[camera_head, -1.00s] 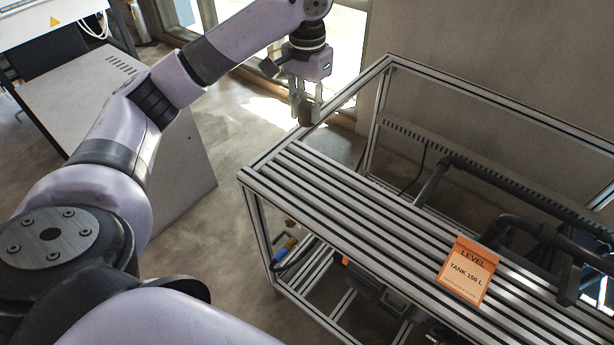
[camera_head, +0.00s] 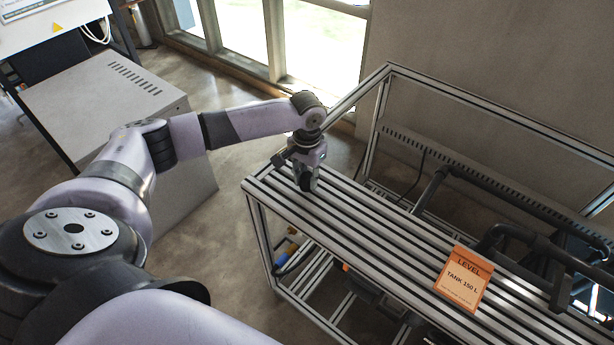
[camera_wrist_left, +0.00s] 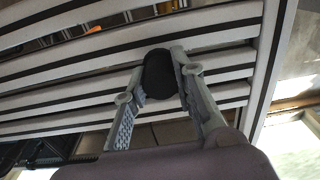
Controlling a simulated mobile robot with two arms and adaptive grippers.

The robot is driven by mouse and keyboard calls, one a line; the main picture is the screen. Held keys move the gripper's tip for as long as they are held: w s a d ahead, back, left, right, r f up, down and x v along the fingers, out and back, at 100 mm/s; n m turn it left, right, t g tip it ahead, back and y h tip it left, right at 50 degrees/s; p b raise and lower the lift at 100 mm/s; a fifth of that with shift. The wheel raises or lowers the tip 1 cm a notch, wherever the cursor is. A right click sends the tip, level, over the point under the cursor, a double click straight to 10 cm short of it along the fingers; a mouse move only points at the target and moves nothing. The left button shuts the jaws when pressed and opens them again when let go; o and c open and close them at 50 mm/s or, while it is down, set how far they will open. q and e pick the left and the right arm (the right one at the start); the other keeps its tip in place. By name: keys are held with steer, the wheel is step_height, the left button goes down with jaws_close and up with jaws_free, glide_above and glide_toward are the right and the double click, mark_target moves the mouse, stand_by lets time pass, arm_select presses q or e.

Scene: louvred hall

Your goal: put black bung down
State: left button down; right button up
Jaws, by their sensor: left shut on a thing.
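The black bung (camera_wrist_left: 158,75) is a dark rounded piece between the fingers of my left gripper (camera_wrist_left: 160,85) in the left wrist view. My left gripper (camera_head: 306,184) is shut on it, pointing down over the far left end of the slatted aluminium bench top (camera_head: 345,210). In the head view the bung shows as a small dark shape (camera_head: 305,183) at the fingertips, close above the slats. I cannot tell whether it touches them. My right gripper is not in view.
An orange card reading LEVEL, TANK 150 L (camera_head: 463,279) lies on the slats to the right. Black pipes (camera_head: 520,228) run behind it. A frame post and rail (camera_head: 380,95) rise behind the bench. A grey cabinet (camera_head: 110,95) stands left. The slats between gripper and card are clear.

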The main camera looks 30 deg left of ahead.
mark_target(307, 177)
arm_select(q)
steer(key=shift+f, duration=0.4)
steer(key=c, duration=1.3)
jaws_free()
steer(key=shift+f, duration=0.1)
step_height(307, 177, up, 11)
steer(key=b, duration=0.3)
steer(key=shift+s+r, duration=0.1)
steer(key=shift+r, duration=0.6)
steer(key=shift+f, duration=0.1)
